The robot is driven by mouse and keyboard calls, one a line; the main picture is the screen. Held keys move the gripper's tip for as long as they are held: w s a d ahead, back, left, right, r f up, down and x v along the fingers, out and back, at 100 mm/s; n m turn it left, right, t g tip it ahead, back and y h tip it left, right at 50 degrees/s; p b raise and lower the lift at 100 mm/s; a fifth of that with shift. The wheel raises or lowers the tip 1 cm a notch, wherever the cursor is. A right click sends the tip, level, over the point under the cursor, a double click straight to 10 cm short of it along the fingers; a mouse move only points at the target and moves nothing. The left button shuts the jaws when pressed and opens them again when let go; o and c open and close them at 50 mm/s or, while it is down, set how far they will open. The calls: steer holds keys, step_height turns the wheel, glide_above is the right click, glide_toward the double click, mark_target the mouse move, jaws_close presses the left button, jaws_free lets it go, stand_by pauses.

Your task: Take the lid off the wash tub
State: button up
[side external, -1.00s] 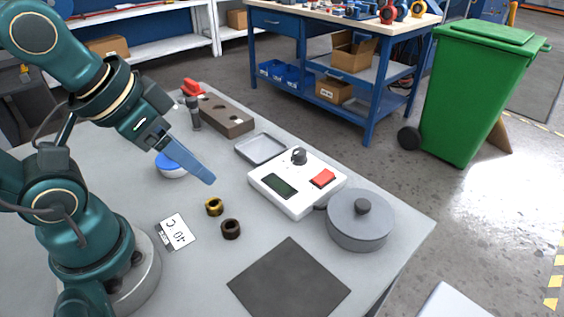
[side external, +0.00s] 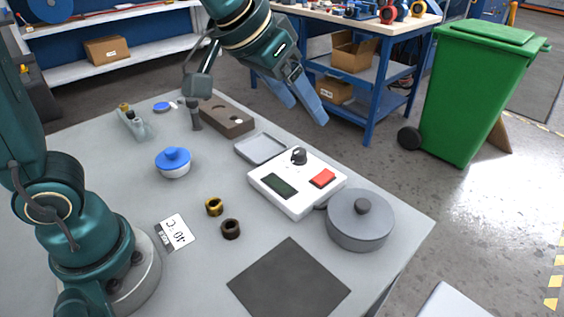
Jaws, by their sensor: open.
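The wash tub (side external: 356,236) appears to be the round grey vessel at the right of the table. Its flat grey lid (side external: 342,207), with a dark knob (side external: 362,206) in the middle, sits on top. My gripper (side external: 307,114) is open and empty, its blue fingers pointing down and to the right. In the picture it is above and left of the tub, clear of the table and apart from the lid.
A white device (side external: 297,206) with a red button stands just left of the tub. A grey tray (side external: 262,149), a brown block (side external: 227,119) and a blue-lidded white pot (side external: 173,163) are farther left. A dark mat (side external: 290,280) lies bare in front.

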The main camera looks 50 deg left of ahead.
steer(key=w+d+f+m+g, duration=0.1)
steer(key=w+d+f, duration=0.4)
steer(key=d, duration=0.1)
steer(key=m+g, duration=0.1)
steer(key=g, duration=0.1)
glide_above(364, 203)
steer(key=s, duration=0.2)
steer(key=f, duration=0.6)
steer(key=shift+s+a+f, duration=0.1)
steer(key=shift+a+f, duration=0.15)
steer(key=shift+a, duration=0.1)
steer(key=shift+d+f, duration=0.1)
steer(key=shift+f, duration=0.25)
steer(key=shift+x, duration=2.2)
steer(key=shift+r, duration=0.1)
jaws_close()
